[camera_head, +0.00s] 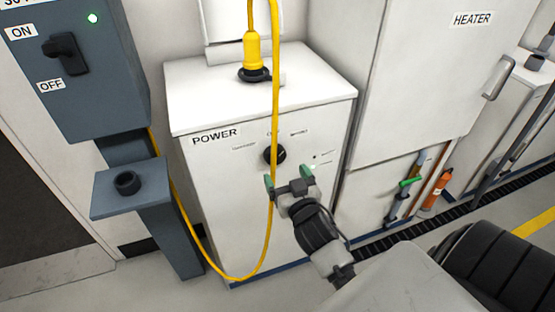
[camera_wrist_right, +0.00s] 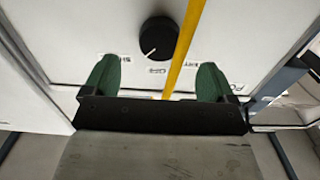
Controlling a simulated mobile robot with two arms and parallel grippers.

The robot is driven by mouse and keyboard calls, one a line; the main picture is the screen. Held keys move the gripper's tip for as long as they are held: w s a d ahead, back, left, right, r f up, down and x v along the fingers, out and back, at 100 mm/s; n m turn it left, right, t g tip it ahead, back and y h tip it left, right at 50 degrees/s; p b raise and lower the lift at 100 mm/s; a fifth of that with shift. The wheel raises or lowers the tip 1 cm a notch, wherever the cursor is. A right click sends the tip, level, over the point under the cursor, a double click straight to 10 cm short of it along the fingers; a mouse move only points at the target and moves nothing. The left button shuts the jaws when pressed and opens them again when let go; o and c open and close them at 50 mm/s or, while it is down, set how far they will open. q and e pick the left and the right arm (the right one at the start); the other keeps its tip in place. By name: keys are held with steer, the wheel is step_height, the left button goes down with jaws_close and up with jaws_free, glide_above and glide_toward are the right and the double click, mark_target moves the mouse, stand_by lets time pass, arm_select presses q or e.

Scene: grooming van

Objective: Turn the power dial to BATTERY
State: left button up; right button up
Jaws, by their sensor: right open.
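The black round power dial (camera_head: 273,155) is on the front of the white POWER cabinet (camera_head: 215,185). Small labels sit around it, partly too small to read in the head view. My left gripper is not in view.
A yellow cable (camera_head: 275,90) hangs in front of the cabinet, passing close to the dial and the right fingers. It runs from a yellow plug (camera_head: 253,50) on top. A grey ON/OFF switch box (camera_head: 95,75) is left, a HEATER cabinet (camera_head: 420,80) right.

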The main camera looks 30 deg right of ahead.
mark_target(276, 159)
steer(key=x, duration=0.6)
steer(key=shift+w, duration=0.25)
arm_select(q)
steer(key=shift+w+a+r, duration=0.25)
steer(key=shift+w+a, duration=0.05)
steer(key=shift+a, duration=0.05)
arm_select(e)
steer(key=shift+c, duration=0.2)
steer(key=c, duration=0.9)
